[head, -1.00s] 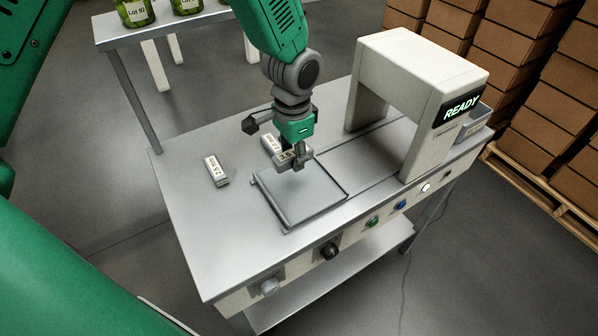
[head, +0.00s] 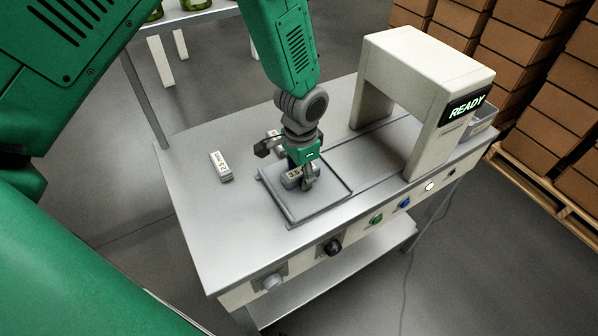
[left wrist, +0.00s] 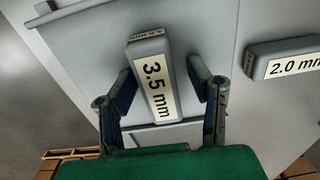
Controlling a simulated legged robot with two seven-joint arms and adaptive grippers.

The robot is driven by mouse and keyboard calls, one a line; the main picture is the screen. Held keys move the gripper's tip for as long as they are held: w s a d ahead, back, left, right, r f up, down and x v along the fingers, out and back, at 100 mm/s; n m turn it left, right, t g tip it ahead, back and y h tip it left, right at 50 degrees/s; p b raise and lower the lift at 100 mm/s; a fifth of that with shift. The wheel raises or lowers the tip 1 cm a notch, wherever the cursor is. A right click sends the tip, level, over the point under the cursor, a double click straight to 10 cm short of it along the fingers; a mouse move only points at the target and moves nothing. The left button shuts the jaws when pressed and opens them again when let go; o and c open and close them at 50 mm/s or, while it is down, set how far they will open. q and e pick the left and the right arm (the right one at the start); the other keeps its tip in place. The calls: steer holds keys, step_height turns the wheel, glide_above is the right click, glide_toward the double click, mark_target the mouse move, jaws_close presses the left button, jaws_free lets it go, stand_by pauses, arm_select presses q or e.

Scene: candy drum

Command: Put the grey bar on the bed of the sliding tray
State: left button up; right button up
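The grey bar labelled 3.5 mm (head: 291,178) lies on the bed of the sliding tray (head: 326,204), tilted a little across it. In the left wrist view the same bar (left wrist: 154,80) sits between the two fingers. My left gripper (head: 304,181) is low over the tray, pointing down around the bar. In the left wrist view its fingers (left wrist: 161,78) stand apart, with a gap showing on the bar's right side, so it looks open. The bar's underside is hidden. My right gripper is not in view.
A 2.5 mm bar (head: 221,167) lies on the table left of the tray. A 2.0 mm bar (left wrist: 285,60) lies beside the tray, partly behind my gripper in the head view. A white arch with a READY display (head: 466,105) stands to the right. Knobs and buttons line the front edge.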

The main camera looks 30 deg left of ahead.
arm_select(q)
steer(key=shift+d+r, duration=0.1)
steer(key=shift+d, duration=1)
steer(key=shift+a+r, duration=0.35)
steer(key=shift+r, duration=0.1)
steer(key=r, duration=0.3)
steer(key=a+r, duration=0.1)
steer(key=shift+w+r, duration=0.1)
steer(key=shift+r, duration=0.3)
step_height(320, 180, up, 6)
steer(key=shift+d+r, duration=0.15)
steer(key=shift+d, duration=0.1)
